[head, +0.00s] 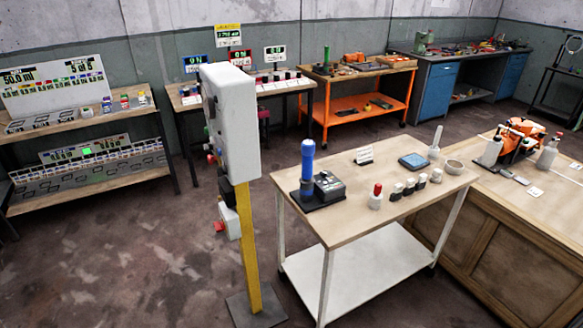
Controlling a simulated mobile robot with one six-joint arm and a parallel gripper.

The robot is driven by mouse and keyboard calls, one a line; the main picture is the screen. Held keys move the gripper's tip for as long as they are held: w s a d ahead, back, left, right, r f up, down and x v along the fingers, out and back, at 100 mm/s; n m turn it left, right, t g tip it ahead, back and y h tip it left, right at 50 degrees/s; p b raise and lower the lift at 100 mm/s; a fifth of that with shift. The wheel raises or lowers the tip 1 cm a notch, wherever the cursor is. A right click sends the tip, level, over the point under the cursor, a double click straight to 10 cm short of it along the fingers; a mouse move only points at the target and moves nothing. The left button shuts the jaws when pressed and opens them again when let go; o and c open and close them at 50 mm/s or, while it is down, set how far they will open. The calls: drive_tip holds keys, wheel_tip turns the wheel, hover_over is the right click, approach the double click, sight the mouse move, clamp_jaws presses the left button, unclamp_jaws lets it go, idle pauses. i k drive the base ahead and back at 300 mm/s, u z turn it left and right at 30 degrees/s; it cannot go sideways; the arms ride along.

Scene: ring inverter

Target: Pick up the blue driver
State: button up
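The blue driver (308,162) is an upright blue cylinder at the left side of the light wood-topped table. It stands on a flat black base (316,203), beside a dark grey box-shaped unit (330,187). Its lower end is dark, and I cannot tell how it is fixed in the base. My gripper is not in view.
A white panel box (231,115) on a yellow post (249,245) stands left of the table (355,224). The table also holds a red-topped bottle (376,196), several small pieces, a blue-topped pad (412,161) and a round dish (454,167). A wooden bench (532,213) adjoins at right.

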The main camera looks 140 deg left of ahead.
sight(307, 147)
drive_tip(key=u, duration=0.2)
drive_tip(key=k, duration=0.25)
drive_tip(key=u, duration=2.9)
drive_tip(key=k, duration=0.2)
drive_tip(key=u, duration=1.05)
drive_tip(key=i, duration=0.6)
drive_tip(key=u, duration=0.05)
